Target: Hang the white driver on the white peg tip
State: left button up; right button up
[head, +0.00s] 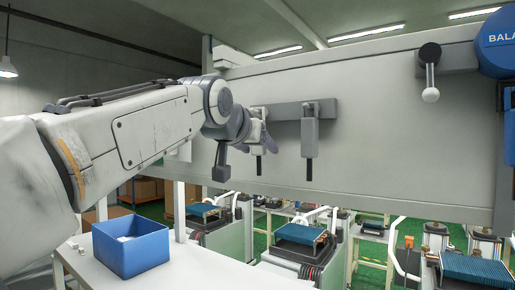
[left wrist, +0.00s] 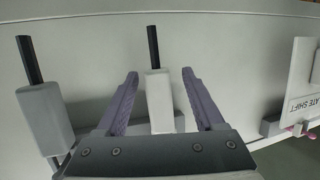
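The white driver (left wrist: 160,102) hangs at the rack with its black shaft pointing down in the head view, where its handle (head: 256,148) is partly hidden by my left gripper (head: 264,136). In the left wrist view it stands between the two spread purple-grey fingers of my left gripper (left wrist: 160,74), with a visible gap on each side. A second, greyer driver (head: 309,138) hangs to its right on the same rack; it also shows at the left of the left wrist view (left wrist: 45,112). My right gripper is out of view.
The grey rack bar (head: 288,111) is fixed to a large pale panel (head: 375,130). A blue bin (head: 131,248) stands on the white table (head: 205,268) below.

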pick_arm(q)
jog(key=shift+s, duration=0.1)
jog(key=shift+s+a+b, duration=0.15)
jog(key=shift+s+b, duration=0.15)
jog(key=b+v, duration=0.4)
jog(key=v, duration=0.5)
jog(key=s+d+f+m+g+b, duration=0.1)
jog(key=s+d+f+g+b, duration=0.15)
jog(key=f, duration=0.95)
jog(key=s+d+f+g+y+b, duration=0.1)
jog(key=f+g+b, duration=0.15)
jog(key=f, duration=0.95)
jog(key=s+d+f+m+g+b, duration=0.1)
jog(key=s+f+g+b, duration=0.15)
jog(key=f, duration=0.95)
jog(key=s+a+f+g+y+b, duration=0.1)
jog(key=s+a+f+g+b, duration=0.1)
jog(key=s+f, duration=0.4)
jog(key=s+a+f+g+y+b, duration=0.1)
jog(key=s+f, duration=0.6)
jog(key=f, duration=0.7)
jog(key=s+a+f+m+g+y+b, duration=0.1)
jog(key=s+a+f+g+b, duration=0.2)
jog(key=s+f, duration=0.3)
notch_tip(320, 180, down, 5)
jog(key=shift+s+a+f+b, duration=0.1)
jog(key=shift+s+a+b, duration=0.25)
jog(key=shift+a+b, duration=0.3)
